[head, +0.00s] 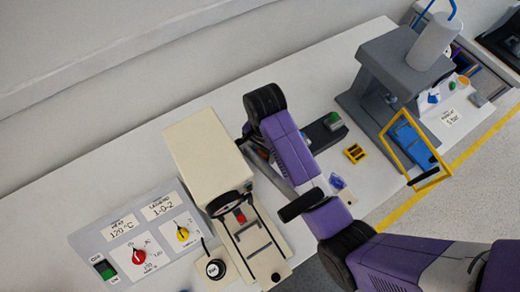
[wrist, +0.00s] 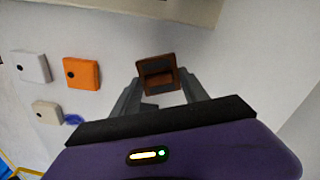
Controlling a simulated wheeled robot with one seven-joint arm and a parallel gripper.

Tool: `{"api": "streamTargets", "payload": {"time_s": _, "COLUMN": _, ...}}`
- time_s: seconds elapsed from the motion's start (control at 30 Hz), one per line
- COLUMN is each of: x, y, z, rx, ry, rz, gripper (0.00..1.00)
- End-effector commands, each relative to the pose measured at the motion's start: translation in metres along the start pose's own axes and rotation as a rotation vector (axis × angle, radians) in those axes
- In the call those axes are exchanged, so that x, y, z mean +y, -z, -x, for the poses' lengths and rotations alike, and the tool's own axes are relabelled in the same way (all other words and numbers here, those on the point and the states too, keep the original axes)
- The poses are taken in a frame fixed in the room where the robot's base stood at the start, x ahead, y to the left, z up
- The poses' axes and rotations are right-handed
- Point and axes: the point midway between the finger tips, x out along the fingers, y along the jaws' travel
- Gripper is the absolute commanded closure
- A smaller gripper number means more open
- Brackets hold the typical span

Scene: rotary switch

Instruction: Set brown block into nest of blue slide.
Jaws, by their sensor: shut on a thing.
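The brown block (wrist: 158,66) is between the fingertips of my gripper (wrist: 160,84) in the wrist view. My gripper is shut on it; the block shows a dark recess on its face and sits over a pale surface. In the head view my purple arm covers the gripper and the block. The blue slide (head: 408,142) lies at the right in the head view, at the foot of a grey press (head: 388,72). A yellow frame (head: 388,150) with a black handle stands around the slide. The nest itself is too small to make out.
A cream box machine (head: 200,145) and a control panel (head: 135,235) with red and yellow knobs are at the left. White, orange (wrist: 82,73) and beige blocks show at left in the wrist view.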

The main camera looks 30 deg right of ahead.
Motion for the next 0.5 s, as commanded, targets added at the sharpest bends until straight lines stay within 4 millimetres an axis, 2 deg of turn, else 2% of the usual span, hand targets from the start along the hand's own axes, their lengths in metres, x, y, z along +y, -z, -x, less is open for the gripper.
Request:
{"api": "streamTargets", "payload": {"time_s": 0.13, "x": -0.021, "y": 0.008, "z": 0.002, "rx": -0.003, "ry": 0.002, "rz": -0.002, "gripper": 0.96}}
{"api": "streamTargets", "payload": {"time_s": 0.2, "x": -0.017, "y": 0.006, "z": -0.013, "rx": -0.003, "ry": -0.004, "rz": 0.000, "gripper": 0.96}}
{"api": "streamTargets", "payload": {"time_s": 0.3, "x": -0.017, "y": 0.006, "z": -0.025, "rx": -0.002, "ry": -0.003, "rz": 0.000, "gripper": 0.96}}
{"api": "streamTargets", "payload": {"time_s": 0.5, "x": -0.017, "y": 0.007, "z": -0.031, "rx": -0.001, "ry": 0.000, "rz": 0.000, "gripper": 0.96}}
